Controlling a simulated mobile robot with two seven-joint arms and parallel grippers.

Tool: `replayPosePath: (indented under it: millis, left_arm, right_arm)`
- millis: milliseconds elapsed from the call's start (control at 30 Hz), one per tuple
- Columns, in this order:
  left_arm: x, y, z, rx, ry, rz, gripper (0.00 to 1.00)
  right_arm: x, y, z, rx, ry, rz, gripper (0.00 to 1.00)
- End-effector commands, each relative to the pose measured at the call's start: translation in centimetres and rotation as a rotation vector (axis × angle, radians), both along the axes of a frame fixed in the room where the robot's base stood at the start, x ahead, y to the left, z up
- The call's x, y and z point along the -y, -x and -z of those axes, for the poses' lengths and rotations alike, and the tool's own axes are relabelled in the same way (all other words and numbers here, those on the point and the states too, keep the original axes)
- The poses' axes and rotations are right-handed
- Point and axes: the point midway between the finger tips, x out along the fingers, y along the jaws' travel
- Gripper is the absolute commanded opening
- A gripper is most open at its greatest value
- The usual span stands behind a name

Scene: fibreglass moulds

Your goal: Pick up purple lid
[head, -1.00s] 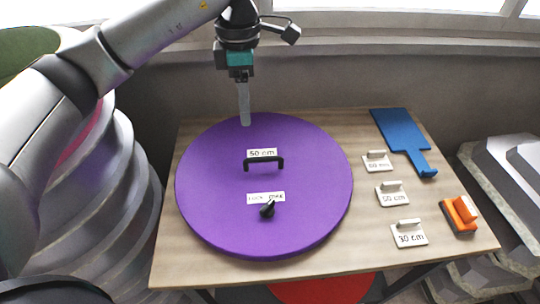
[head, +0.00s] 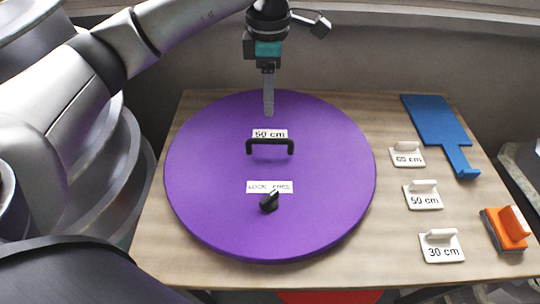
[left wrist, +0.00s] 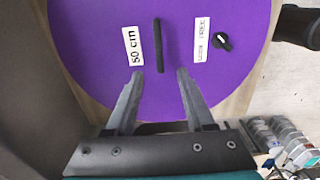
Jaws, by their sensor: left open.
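The purple lid (head: 220,205) is a large round disc lying flat on the wooden table. It has a black bar handle (head: 270,144) near its middle, a "50 cm" label above the handle, and a "LOCK FREE" label with a black knob (head: 269,201) below. My left gripper (head: 268,112) points down over the lid's far part, beyond the handle. In the left wrist view the left gripper (left wrist: 157,75) is open and empty, and the handle (left wrist: 158,46) lies ahead, in line with the gap between its fingers. My right gripper is not in view.
To the right on the wooden table (head: 400,245) are white tags with grips, marked 60 cm (head: 407,155), 50 cm (head: 423,196) and 30 cm (head: 441,247). A blue paddle-shaped tool (head: 435,122) and an orange-handled block (head: 507,230) lie beyond them. A wall rises behind the table.

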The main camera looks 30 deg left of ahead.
Motion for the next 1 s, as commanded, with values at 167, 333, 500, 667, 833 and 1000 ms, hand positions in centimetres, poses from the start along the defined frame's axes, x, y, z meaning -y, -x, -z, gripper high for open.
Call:
replayPosePath:
  millis: [167,333,500,667,833,1000]
  left_arm:
    - [0.0,0.2,3.8,-0.008,-0.001,0.001,0.54]
    - [0.0,0.1,7.0,-0.006,-0.001,0.000,0.54]
    - [0.0,0.0,8.7,-0.002,0.000,0.001,0.54]
    - [0.1,0.0,9.8,-0.005,0.001,0.000,0.54]
    - [0.1,-0.1,12.5,-0.005,0.000,-0.001,0.54]
    - [0.1,-0.2,14.0,-0.002,0.000,0.002,0.54]
  right_arm:
    - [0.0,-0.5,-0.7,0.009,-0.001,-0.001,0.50]
    - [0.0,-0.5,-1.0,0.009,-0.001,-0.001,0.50]
    - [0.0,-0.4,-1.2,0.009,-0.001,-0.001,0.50]
    - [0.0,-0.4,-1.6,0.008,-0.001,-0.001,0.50]
    - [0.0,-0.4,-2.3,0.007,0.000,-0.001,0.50]
    - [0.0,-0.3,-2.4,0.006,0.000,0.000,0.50]
